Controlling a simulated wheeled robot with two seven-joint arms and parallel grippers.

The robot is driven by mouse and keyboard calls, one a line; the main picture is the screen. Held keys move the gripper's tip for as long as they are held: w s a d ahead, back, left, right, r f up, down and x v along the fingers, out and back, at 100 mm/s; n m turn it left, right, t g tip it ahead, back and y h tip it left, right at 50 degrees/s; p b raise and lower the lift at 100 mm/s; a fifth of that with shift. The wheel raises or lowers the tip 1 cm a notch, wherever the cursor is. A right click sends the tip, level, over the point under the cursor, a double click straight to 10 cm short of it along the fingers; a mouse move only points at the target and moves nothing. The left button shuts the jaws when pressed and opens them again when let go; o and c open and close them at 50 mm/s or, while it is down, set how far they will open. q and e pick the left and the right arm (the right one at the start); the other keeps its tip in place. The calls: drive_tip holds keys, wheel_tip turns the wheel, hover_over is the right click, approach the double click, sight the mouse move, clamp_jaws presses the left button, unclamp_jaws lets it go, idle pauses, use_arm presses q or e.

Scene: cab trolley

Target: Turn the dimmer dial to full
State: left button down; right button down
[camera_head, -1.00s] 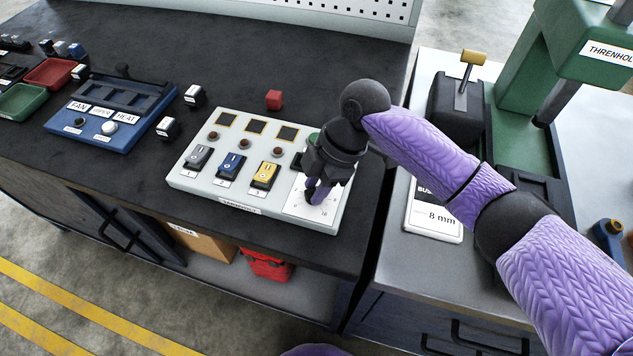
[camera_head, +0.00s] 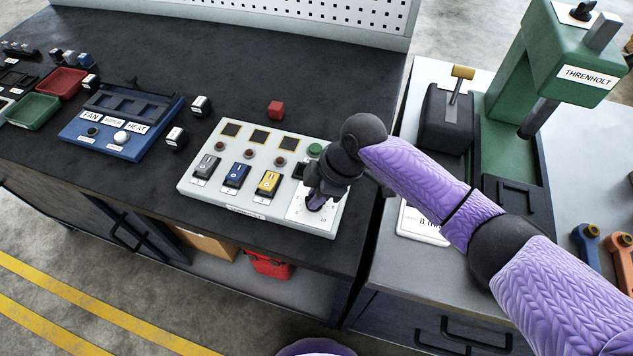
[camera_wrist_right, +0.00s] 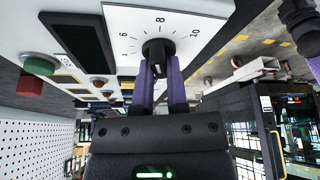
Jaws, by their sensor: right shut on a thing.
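The dimmer dial (camera_wrist_right: 158,50) is a dark round knob on a white plate with a number scale; 4, 6, 8 and 10 are readable in the right wrist view. The plate (camera_head: 300,216) sits at the right end of a pale switch panel (camera_head: 215,196) in the head view. My right gripper (camera_head: 316,203) points down over the plate and hides most of the dial there. In the right wrist view its two purple fingers (camera_wrist_right: 160,84) are shut on the dial, one on each side. The dial's pointer is hard to make out. My left gripper is not in view.
The panel also holds three rocker switches (camera_head: 237,175), small knobs and dark windows. A red cube (camera_head: 276,110) lies behind it. A blue panel (camera_head: 110,140) stands to the left. A green press (camera_head: 500,100) and a black lever box (camera_head: 447,115) stand to the right.

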drive_tip(key=m+t+p, duration=0.1)
drive_tip(key=m+p, duration=0.1)
drive_tip(key=m+t+p, duration=0.1)
drive_tip(key=m+p, duration=0.4)
drive_tip(key=p, duration=0.1)
drive_tip(key=shift+s+a+r+t+h, duration=0.1)
drive_tip(key=shift+s+r+t+h, duration=0.05)
drive_tip(key=shift+r+t+h, duration=0.2)
drive_tip(key=shift+f+m+t+h+p, duration=0.15)
drive_tip(key=shift+m+t+h+p, duration=0.1)
drive_tip(key=shift+m+p, duration=0.6)
drive_tip(key=m+p, duration=0.1)
drive_tip(key=m, duration=0.1)
drive_tip(key=shift+f+m+t+h, duration=0.1)
drive_tip(key=shift+m+t+h, duration=0.2)
drive_tip(key=shift+m, duration=0.05)
drive_tip(key=shift+m+p, duration=0.3)
drive_tip(key=shift+m, duration=0.2)
drive_tip(key=shift+f+h, duration=0.1)
drive_tip(key=shift+h, duration=0.2)
drive_tip(key=c, duration=0.6)
unclamp_jaws()
drive_tip(key=shift+c, duration=0.2)
